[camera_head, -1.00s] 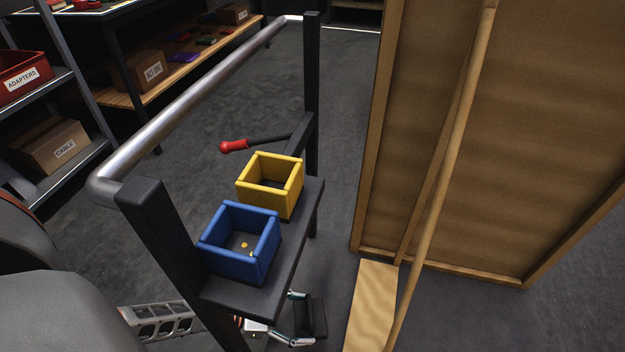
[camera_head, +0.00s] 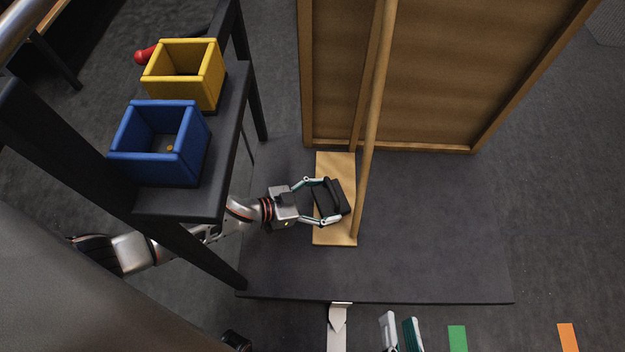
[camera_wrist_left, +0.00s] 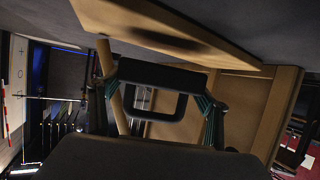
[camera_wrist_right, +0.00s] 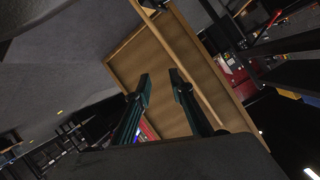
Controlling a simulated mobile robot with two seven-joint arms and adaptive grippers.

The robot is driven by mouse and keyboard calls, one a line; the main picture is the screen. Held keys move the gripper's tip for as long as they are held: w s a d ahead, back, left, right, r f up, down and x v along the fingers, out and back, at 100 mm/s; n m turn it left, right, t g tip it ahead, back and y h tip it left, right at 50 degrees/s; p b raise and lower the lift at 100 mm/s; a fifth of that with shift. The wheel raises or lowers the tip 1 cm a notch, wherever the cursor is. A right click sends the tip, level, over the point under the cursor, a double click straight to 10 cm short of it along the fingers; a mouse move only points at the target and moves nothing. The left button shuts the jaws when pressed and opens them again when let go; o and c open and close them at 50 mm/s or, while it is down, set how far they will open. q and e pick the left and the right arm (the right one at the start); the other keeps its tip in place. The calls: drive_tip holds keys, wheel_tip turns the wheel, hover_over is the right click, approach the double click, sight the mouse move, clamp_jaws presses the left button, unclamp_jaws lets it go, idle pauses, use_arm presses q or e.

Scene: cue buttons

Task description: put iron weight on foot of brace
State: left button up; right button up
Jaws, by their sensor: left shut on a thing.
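The iron weight (camera_head: 335,196) is a black block with a handle. My left gripper (camera_head: 325,202) is shut on it and holds it over the foot of the brace (camera_head: 333,236), a flat pale wooden board. In the left wrist view the weight's handle (camera_wrist_left: 160,103) shows between the fingers, with the board (camera_wrist_left: 165,22) close by and a dark shadow on it; the weight looks slightly apart from the board. The brace's wooden pole (camera_head: 373,118) slants up from the board's right edge. My right gripper (camera_head: 400,323) is open and empty at the bottom, also in its wrist view (camera_wrist_right: 159,77).
A wooden panel (camera_head: 430,75) stands behind the foot. A dark shelf (camera_head: 185,203) with a blue box (camera_head: 155,165) and a yellow box (camera_head: 190,92) stands left, above my left arm. The dark mat (camera_head: 440,240) is clear right of the foot. Green (camera_head: 458,338) and orange (camera_head: 567,335) strips lie in front.

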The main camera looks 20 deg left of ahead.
sight(327, 203)
use_arm(q)
drive_tip(key=shift+w+d+r, duration=0.3)
drive_tip(key=shift+w+r, duration=0.1)
drive_tip(key=shift+w, duration=0.15)
drive_tip(key=shift+s+f+b, duration=0.1)
drive_tip(key=shift+f+b, duration=0.2)
drive_tip(key=shift+f, duration=0.05)
wheel_tip(327, 203, down, 2)
drive_tip(key=shift+s+b, duration=0.15)
drive_tip(key=shift+b, duration=0.5)
drive_tip(key=shift+f+b, duration=0.45)
drive_tip(key=shift+f, duration=0.05)
drive_tip(key=shift+w+r, duration=0.1)
drive_tip(key=shift+w, duration=0.15)
use_arm(e)
drive_tip(key=m, duration=0.1)
drive_tip(key=a+m, duration=0.2)
drive_tip(key=shift+s+a+m+t, duration=0.2)
drive_tip(key=shift+s+m+t, duration=0.1)
use_arm(q)
drive_tip(key=shift+r, duration=0.1)
drive_tip(key=o, duration=2.1)
drive_tip(key=shift+s+a+f, duration=0.1)
drive_tip(key=shift+s+f, duration=0.15)
drive_tip(key=shift+f, duration=0.2)
